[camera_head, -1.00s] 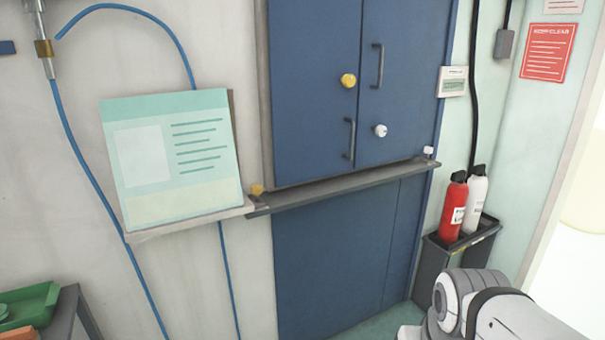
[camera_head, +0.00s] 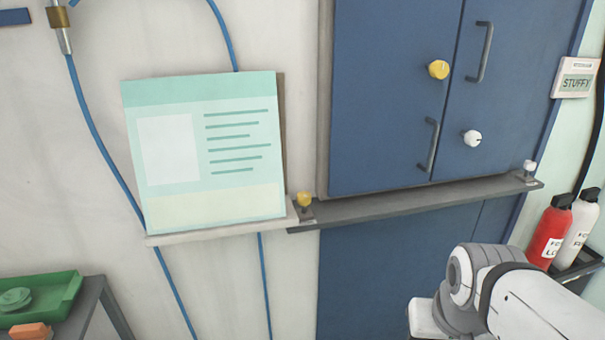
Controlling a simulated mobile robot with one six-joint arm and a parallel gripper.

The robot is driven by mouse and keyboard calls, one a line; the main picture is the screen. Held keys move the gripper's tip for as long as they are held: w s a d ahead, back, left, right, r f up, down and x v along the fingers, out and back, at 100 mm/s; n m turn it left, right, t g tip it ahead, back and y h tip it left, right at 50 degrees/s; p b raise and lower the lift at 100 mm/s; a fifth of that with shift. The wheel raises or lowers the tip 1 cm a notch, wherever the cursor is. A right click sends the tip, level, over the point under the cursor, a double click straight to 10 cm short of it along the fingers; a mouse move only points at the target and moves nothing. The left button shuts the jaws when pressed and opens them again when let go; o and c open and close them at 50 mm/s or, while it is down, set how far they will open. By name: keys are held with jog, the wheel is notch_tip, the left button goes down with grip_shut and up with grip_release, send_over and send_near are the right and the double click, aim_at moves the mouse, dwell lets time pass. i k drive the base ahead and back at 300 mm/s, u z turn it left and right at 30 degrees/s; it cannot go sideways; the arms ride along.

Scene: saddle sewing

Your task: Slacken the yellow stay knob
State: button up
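A round yellow knob (camera_head: 438,69) sits on the left door of the blue cabinet (camera_head: 388,130), near the seam between the doors. A second, smaller yellow knob (camera_head: 304,199) stands on a bracket at the left end of the grey ledge (camera_head: 420,205) under the doors. I cannot tell from the picture which of the two is the stay knob. My white and grey arm shows at the bottom right, in front of the lower cabinet. My gripper is out of view.
A white knob (camera_head: 472,138) is on the right door, and another white knob (camera_head: 529,166) is at the ledge's right end. A green-and-white board (camera_head: 205,155) rests left of the cabinet. Red (camera_head: 550,232) and white bottles stand right. A green tray (camera_head: 60,292) is lower left.

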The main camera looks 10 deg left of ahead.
aim_at(304, 198)
jog(key=u, duration=0.55)
jog(key=i, duration=0.9)
jog(key=u, duration=0.2)
